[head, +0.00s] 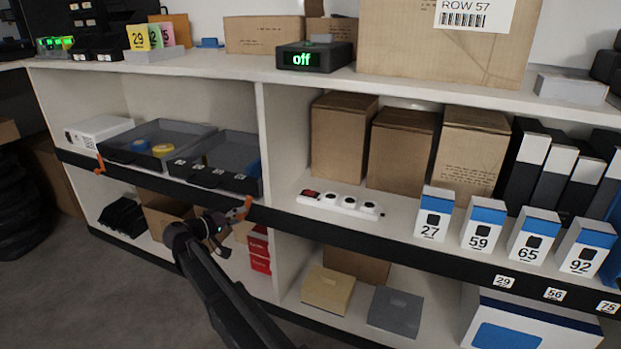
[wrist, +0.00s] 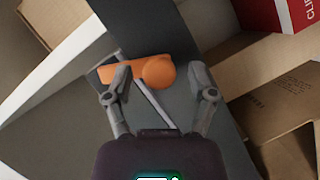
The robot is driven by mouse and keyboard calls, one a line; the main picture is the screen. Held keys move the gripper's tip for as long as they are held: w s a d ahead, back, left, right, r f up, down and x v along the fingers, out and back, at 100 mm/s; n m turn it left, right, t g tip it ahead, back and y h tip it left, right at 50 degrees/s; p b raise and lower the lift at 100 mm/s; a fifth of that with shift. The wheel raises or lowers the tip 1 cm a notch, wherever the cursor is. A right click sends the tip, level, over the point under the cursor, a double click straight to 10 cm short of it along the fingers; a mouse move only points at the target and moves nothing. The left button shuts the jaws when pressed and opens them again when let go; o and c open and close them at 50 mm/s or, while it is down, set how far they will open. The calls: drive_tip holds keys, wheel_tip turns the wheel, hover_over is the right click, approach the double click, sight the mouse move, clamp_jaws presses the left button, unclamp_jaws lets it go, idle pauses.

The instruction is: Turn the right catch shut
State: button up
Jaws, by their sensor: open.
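The right catch (head: 240,211) is an orange lever on the dark front rail of the middle shelf, near the upright divider. In the wrist view the catch (wrist: 158,72) shows a round hub at right and an arm reaching left, across the dark strip. My gripper (head: 220,219) is close in front of it in the head view. In the wrist view my gripper (wrist: 161,84) is open, with one finger by the catch's arm and the other to the right of the hub. I cannot tell whether the fingers touch it. The left catch (head: 99,163) is also orange, farther left on the rail.
Two grey trays (head: 214,166) sit behind the rail on the middle shelf. Red boxes (head: 259,250) stand on the lower shelf beside my gripper. A white power strip (head: 340,203) lies right of the divider. A black display (head: 314,57) on top reads "off".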

drive_tip(key=m+y+p, duration=0.1)
drive_tip(key=m, duration=0.1)
drive_tip(key=m+y+p, duration=0.1)
drive_tip(key=m, duration=0.1)
drive_tip(key=shift+s+d+r+y+p, duration=0.1)
drive_tip(key=shift+d+r+y+p, duration=0.1)
drive_tip(key=shift+y+p, duration=0.15)
drive_tip(key=m+y+p, duration=0.1)
drive_tip(key=m+y, duration=0.2)
drive_tip(key=m, duration=0.1)
drive_tip(key=shift+d, duration=0.1)
drive_tip(key=p+v, duration=0.5)
drive_tip(key=v, duration=0.9)
drive_tip(key=w+d+r+g+p, duration=0.1)
drive_tip(key=d+r+g+p, duration=0.1)
drive_tip(key=d+r+p, duration=0.2)
drive_tip(key=w+d+r+g+p, duration=0.1)
drive_tip(key=d+r+p, duration=0.3)
drive_tip(key=d+p, duration=0.6)
drive_tip(key=w+d+r+g+h+p, duration=0.1)
drive_tip(key=d+r+g+p, duration=0.3)
drive_tip(key=d, duration=0.9)
drive_tip(key=shift+r+n+p, duration=0.3)
drive_tip(key=shift+r+p, duration=0.35)
drive_tip(key=shift+p, duration=1.1)
drive_tip(key=shift+w, duration=0.1)
